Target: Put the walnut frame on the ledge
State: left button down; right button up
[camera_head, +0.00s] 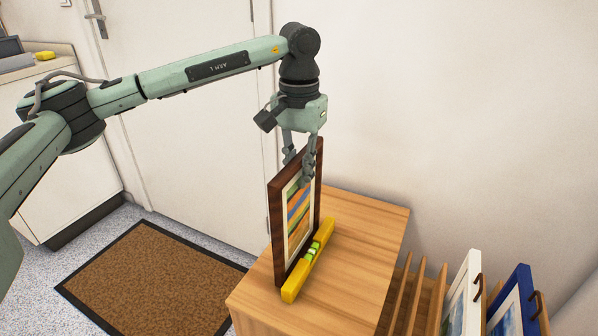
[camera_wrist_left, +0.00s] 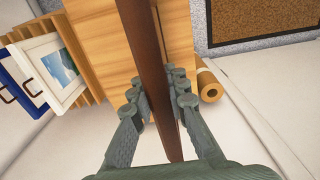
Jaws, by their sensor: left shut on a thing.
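The walnut frame (camera_head: 278,222), a dark brown frame around a striped colourful print, is upright over the wooden cabinet top (camera_head: 365,225) in the head view. My left gripper (camera_head: 308,165) is shut on its upper edge from above. In the left wrist view, the fingers of the gripper (camera_wrist_left: 160,105) close on both sides of the frame (camera_wrist_left: 152,60), seen edge-on. Its lower edge is right beside a yellow spirit level (camera_head: 292,285); I cannot tell whether it rests on the wood. I cannot make out a separate ledge. My right gripper is out of view.
A slatted wooden rack (camera_head: 409,290) at the lower right holds a white frame (camera_head: 474,262) and a blue frame (camera_head: 523,278). A brown roll (camera_wrist_left: 207,82) shows in the left wrist view. A brown mat (camera_head: 150,275) lies on the floor. The cabinet top's right part is clear.

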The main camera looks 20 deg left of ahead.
pick_arm(q)
jog(key=shift+f, duration=0.1)
jog(key=c, duration=1.5)
grip_release()
